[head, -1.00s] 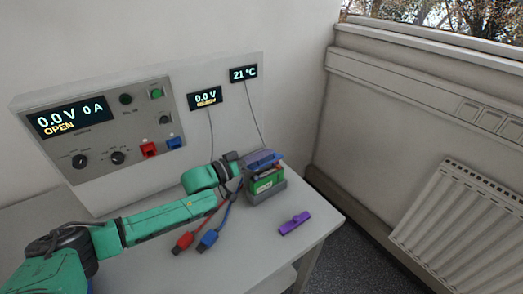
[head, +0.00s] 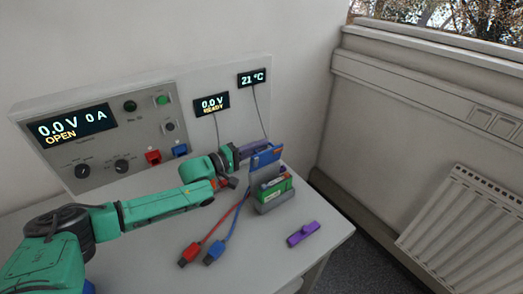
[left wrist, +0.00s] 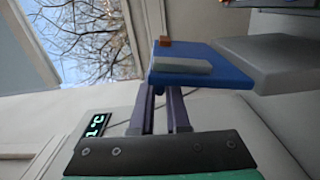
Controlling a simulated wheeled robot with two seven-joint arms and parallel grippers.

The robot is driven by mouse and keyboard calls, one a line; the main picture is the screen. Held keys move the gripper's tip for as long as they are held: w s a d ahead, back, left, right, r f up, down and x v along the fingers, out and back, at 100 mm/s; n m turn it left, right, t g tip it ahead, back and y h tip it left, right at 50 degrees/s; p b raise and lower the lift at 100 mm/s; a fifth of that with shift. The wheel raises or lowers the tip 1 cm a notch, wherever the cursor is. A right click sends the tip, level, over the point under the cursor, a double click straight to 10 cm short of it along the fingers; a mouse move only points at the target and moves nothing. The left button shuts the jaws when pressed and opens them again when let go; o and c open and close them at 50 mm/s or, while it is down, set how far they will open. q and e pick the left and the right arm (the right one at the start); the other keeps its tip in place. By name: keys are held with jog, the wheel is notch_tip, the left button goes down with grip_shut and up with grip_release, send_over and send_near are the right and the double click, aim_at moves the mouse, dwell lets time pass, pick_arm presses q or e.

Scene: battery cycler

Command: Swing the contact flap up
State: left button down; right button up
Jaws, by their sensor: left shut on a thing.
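The blue contact flap (head: 268,158) stands raised, roughly upright, above the grey holder (head: 272,206) with the green battery (head: 274,194) in it. My left gripper (head: 256,148) reaches it from the left and is shut on the flap at its upper part. In the left wrist view, the purple fingers (left wrist: 162,92) meet the flap (left wrist: 225,67) at its light grey grip bar (left wrist: 182,65). The fingertips are partly hidden behind the flap and bar. My right gripper is not in view.
A purple piece (head: 303,234) lies on the table right of the holder. A red plug (head: 190,254) and a blue plug (head: 214,253) lie with their cables in front. The cycler panel (head: 105,150) stands behind my left arm. The table's right edge is close.

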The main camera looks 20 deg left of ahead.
pick_arm(q)
jog(key=shift+w+a+f+n, duration=0.25)
jog(key=shift+w+a+n, duration=0.15)
jog(key=shift+n, duration=0.6)
jog(key=shift+w+a+f+n, duration=0.2)
jog(key=shift+w+a+n, duration=0.15)
jog(key=shift+n, duration=0.65)
jog(key=c, duration=0.9)
grip_release()
jog(key=shift+s+a, duration=0.1)
jog(key=b+v, duration=0.3)
jog(key=v, duration=1.1)
jog(key=shift+s, duration=0.25)
